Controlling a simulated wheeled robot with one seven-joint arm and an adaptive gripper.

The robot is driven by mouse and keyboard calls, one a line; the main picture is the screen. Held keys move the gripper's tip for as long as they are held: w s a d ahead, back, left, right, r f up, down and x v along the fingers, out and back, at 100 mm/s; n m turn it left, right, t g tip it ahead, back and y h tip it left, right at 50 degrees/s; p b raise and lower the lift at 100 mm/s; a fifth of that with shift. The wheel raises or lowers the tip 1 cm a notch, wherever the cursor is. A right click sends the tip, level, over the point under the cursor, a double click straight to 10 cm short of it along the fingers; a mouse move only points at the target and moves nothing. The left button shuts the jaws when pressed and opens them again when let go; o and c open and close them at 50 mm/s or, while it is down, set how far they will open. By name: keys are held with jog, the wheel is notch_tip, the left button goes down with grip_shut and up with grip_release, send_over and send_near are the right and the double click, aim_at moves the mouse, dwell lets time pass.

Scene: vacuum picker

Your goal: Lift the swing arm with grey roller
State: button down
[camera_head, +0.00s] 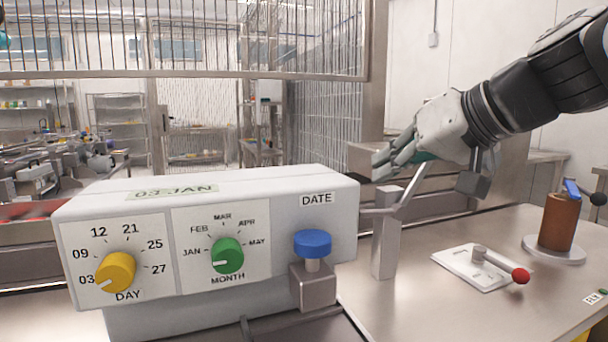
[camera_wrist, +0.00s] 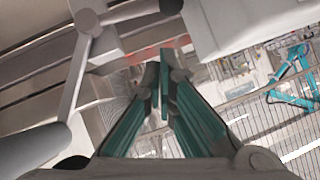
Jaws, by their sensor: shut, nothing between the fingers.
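The swing arm (camera_head: 411,187) is a thin metal bar by the upright post (camera_head: 386,232) to the right of the date box. It slants up to the right, and its upper end is hidden by my gripper. In the wrist view the bar (camera_wrist: 74,75) runs down the left side from a round joint to a thick grey cylinder (camera_wrist: 35,150), apparently the roller. My gripper (camera_head: 382,168) is shut and empty, above the post and close to the box's right end. Its green-lined fingers (camera_wrist: 165,80) lie to the right of the bar in the wrist view, apparently apart from it.
The white date box (camera_head: 250,190) with yellow, green and blue knobs stands at the left. A red-tipped lever on a white plate (camera_head: 465,272) and a brown cylinder (camera_head: 557,222) stand on the steel table at the right. A barred guard (camera_head: 200,75) is behind.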

jog(key=p+v, duration=0.1)
jog(key=v, duration=0.8)
jog(key=shift+p, duration=0.3)
jog(key=shift+s+d, duration=0.1)
jog(key=shift+s, duration=0.05)
